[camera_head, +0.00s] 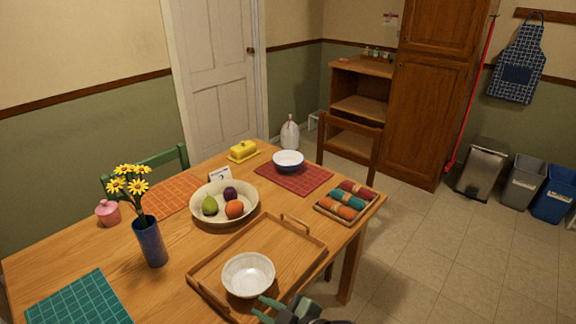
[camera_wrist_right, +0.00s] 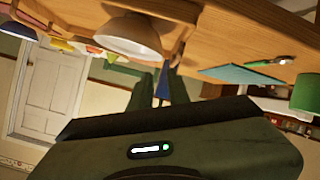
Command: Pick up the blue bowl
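The blue bowl (camera_head: 288,164), blue outside and white inside, stands upright on the red placemat (camera_head: 312,181) at the far right part of the table. My right gripper (camera_head: 266,308) is at the bottom of the head view, beside the near white bowl (camera_head: 248,274) and well short of the blue bowl. Its two green fingers are spread with nothing between them. In the right wrist view, the fingers (camera_wrist_right: 152,84) are apart, and the white bowl (camera_wrist_right: 130,36) is close by. My left gripper is not in view.
The white bowl sits on a wooden tray (camera_head: 213,257). A cream fruit bowl (camera_head: 225,217), a yellow butter dish (camera_head: 243,151) and a crate of rolled cloths (camera_head: 345,203) surround the placemat. A blue flower vase (camera_head: 151,243) stands at left. A chair (camera_head: 349,139) is behind the far edge.

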